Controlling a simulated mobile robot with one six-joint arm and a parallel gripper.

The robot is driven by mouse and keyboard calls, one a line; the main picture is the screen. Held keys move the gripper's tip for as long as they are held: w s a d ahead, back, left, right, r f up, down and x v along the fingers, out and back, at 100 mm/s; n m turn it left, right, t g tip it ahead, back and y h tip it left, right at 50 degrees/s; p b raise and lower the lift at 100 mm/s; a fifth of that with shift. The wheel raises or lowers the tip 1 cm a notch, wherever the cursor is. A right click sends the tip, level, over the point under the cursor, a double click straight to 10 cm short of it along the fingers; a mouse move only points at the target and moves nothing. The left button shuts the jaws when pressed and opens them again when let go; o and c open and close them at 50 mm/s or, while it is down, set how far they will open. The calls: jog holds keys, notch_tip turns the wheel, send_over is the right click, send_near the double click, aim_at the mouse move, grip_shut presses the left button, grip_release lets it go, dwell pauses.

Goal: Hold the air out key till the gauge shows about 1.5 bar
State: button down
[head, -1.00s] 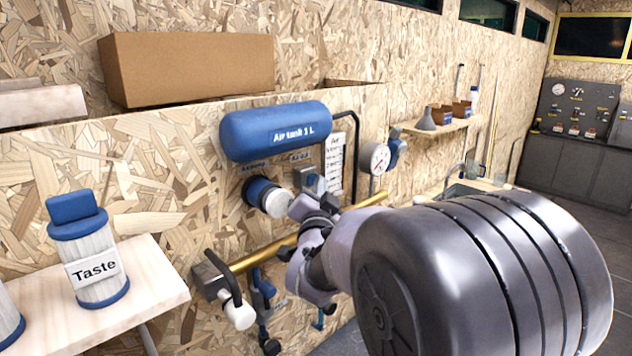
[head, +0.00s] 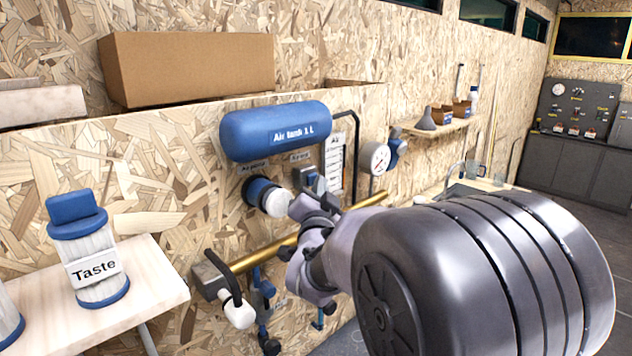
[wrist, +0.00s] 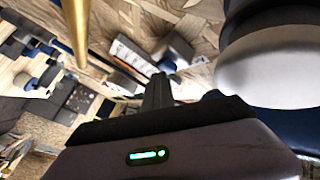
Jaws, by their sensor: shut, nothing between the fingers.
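The blue air tank (head: 275,130) hangs on the chipboard wall. Below it are a round white knob with a dark blue collar (head: 270,198) and a small grey and blue block (head: 311,178). The labels above these two are too blurred for me to tell surely which is the air out key. The round white gauge (head: 376,158) is right of the tank; its needle is too small to read. My gripper (head: 303,203) is shut and empty, close in front of the knob and block; contact is unclear. In the wrist view its fingers (wrist: 158,90) are beside the white knob (wrist: 270,68).
A brass pipe (head: 270,256) with valves runs below my gripper. A "Taste" canister (head: 92,258) stands on a pale bench at left. A cardboard box (head: 190,68) sits on the ledge. A shelf (head: 440,127) with a funnel is at right.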

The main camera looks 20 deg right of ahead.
jog(key=shift+s+d+b, duration=0.25)
jog(key=shift+s+b, duration=0.5)
jog(key=shift+s, duration=0.05)
jog(key=shift+s+f, duration=0.1)
jog(key=s+b, duration=0.1)
jog(key=s+d+b, duration=0.1)
jog(key=s, duration=0.1)
jog(key=s+b, duration=0.1)
jog(key=shift+s+d, duration=0.3)
jog(key=shift+d, duration=0.1)
jog(key=shift+a, duration=0.1)
